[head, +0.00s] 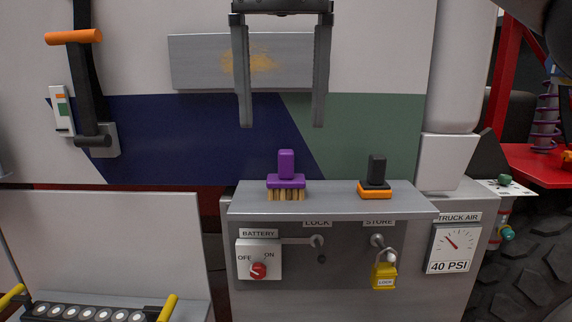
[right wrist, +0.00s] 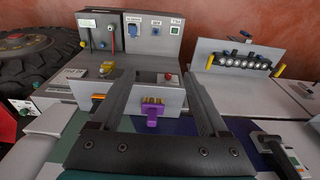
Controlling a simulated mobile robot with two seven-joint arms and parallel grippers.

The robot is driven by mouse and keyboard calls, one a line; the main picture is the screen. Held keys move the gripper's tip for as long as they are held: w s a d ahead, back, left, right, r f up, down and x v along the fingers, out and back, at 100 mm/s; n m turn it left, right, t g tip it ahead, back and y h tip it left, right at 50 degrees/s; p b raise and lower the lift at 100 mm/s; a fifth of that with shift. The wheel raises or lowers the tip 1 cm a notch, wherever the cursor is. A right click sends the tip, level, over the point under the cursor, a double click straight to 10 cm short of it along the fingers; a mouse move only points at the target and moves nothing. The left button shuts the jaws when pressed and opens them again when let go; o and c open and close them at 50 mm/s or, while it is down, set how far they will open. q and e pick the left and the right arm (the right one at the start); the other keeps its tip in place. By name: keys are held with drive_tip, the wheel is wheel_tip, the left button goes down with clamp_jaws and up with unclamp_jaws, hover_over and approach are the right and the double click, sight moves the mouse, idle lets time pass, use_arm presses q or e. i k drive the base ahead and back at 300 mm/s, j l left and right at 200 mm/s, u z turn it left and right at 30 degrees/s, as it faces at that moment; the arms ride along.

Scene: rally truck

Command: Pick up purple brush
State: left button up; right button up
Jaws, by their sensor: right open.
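The purple brush (head: 286,176) stands upright on the top of a grey metal box (head: 330,201), bristles down and handle up. My right gripper (head: 283,122) hangs in from the top of the head view, open and empty, with its two fingers pointing down. Its fingertips show above the brush and to either side of the handle, apart from it. In the right wrist view, the brush (right wrist: 153,113) appears between the two open fingers (right wrist: 165,88). My left gripper is not in view.
A block with an orange base and black handle (head: 376,177) stands on the box, right of the brush. The box front carries a battery switch (head: 258,260) and a yellow padlock (head: 384,270). A grey plate with a rusty patch (head: 200,62) is on the wall behind.

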sight(285, 185)
drive_tip(key=i, duration=0.85)
